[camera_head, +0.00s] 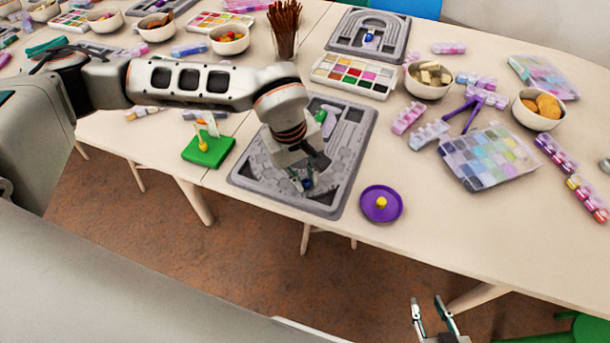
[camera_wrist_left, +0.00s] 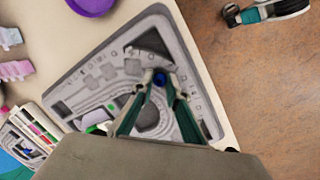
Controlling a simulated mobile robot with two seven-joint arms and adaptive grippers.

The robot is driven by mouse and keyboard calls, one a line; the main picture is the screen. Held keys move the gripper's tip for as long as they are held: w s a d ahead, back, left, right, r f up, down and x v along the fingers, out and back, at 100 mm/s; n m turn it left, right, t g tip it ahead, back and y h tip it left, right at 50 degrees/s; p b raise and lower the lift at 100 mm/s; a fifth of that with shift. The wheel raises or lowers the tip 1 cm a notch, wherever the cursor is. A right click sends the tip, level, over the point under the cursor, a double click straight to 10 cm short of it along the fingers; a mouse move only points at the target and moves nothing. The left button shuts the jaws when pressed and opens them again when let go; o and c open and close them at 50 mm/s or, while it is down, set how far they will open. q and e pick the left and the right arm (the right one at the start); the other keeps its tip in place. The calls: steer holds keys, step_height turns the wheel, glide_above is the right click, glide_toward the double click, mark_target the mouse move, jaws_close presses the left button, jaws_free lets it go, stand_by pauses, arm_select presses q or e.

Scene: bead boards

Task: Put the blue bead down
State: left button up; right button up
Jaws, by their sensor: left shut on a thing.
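My left gripper (camera_head: 304,184) is low over the near part of a grey bead board (camera_head: 350,150) and is shut on a small blue bead (camera_head: 308,183). In the left wrist view the blue bead (camera_wrist_left: 160,79) sits between the teal fingertips, over the board (camera_wrist_left: 64,88). I cannot tell whether the bead touches the board. Green and white pieces (camera_head: 321,115) lie in the board's far part. My right gripper (camera_head: 430,303) is open and empty at the bottom of the head view, beyond the table's front edge.
A purple dish (camera_head: 370,212) with a yellow piece stands right of the board. A green peg base (camera_head: 208,149) stands to its left. Behind are a paint palette (camera_head: 352,76) and a second grey board (camera_head: 394,52). Bare table lies right of the purple dish.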

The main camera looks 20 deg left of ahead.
arm_select(q)
steer(key=shift+s+f, duration=0.2)
steer(key=shift+f, duration=0.3)
steer(key=o, duration=0.5)
steer(key=shift+c, duration=0.2)
steer(key=shift+f, duration=0.2)
arm_select(e)
steer(key=shift+s+f, duration=0.2)
steer(key=shift+f, duration=0.1)
arm_select(q)
steer(key=shift+r, duration=0.3)
step_height(320, 180, up, 13)
steer(key=s+a+p, duration=0.1)
steer(key=shift+a, duration=0.3)
arm_select(e)
steer(key=shift+s+a+r, duration=0.15)
steer(key=shift+a+r, duration=0.05)
steer(key=shift+r, duration=0.35)
